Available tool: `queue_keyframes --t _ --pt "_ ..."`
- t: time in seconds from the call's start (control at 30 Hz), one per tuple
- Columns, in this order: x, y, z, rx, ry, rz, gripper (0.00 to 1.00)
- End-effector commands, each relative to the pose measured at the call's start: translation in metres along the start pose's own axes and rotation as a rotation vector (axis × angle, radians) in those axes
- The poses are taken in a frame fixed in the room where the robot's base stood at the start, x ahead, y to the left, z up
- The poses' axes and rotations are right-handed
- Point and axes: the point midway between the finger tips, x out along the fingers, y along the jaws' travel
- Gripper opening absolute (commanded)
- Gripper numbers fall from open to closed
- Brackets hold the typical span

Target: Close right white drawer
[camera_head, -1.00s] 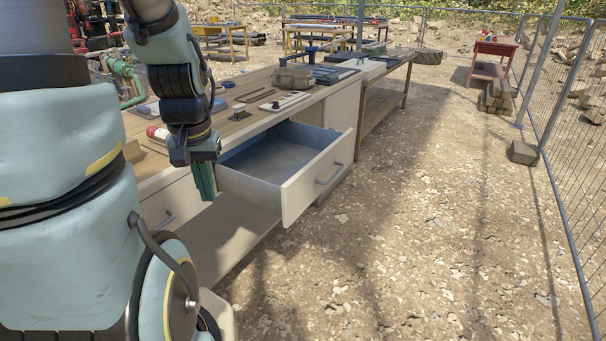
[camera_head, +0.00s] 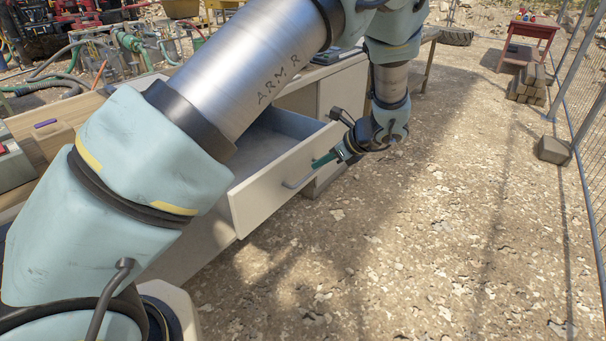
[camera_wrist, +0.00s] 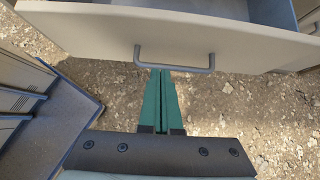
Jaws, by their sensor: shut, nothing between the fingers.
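The right white drawer (camera_head: 285,178) stands pulled out from the workbench, its blue-grey inside partly hidden by my arm in the head view. Its grey bar handle (camera_head: 299,180) is on the front panel. In the wrist view the drawer front (camera_wrist: 245,42) spans the top, with the handle (camera_wrist: 175,62) at its middle. My gripper (camera_head: 318,163) is in front of the drawer, at its outer side. Its green fingers (camera_wrist: 160,75) are shut together and empty, their tips close to the handle in the wrist view. I cannot tell whether they touch it.
The workbench (camera_head: 38,150) runs along the left. Open gravel ground (camera_head: 420,240) lies to the right of the drawer. A wire fence (camera_head: 590,130) stands at the far right, with a stone block (camera_head: 553,150) near it. A red table (camera_head: 530,38) is at the back.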

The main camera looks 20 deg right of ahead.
Motion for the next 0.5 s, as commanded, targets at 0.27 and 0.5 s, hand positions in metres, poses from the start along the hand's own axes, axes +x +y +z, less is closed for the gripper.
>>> queue_keyframes --t 0.27,0.5 --pt "0.035 -0.001 0.000 0.012 -0.008 -0.002 0.00" --pt "0.075 -0.001 0.000 0.010 -0.006 -0.003 0.00"
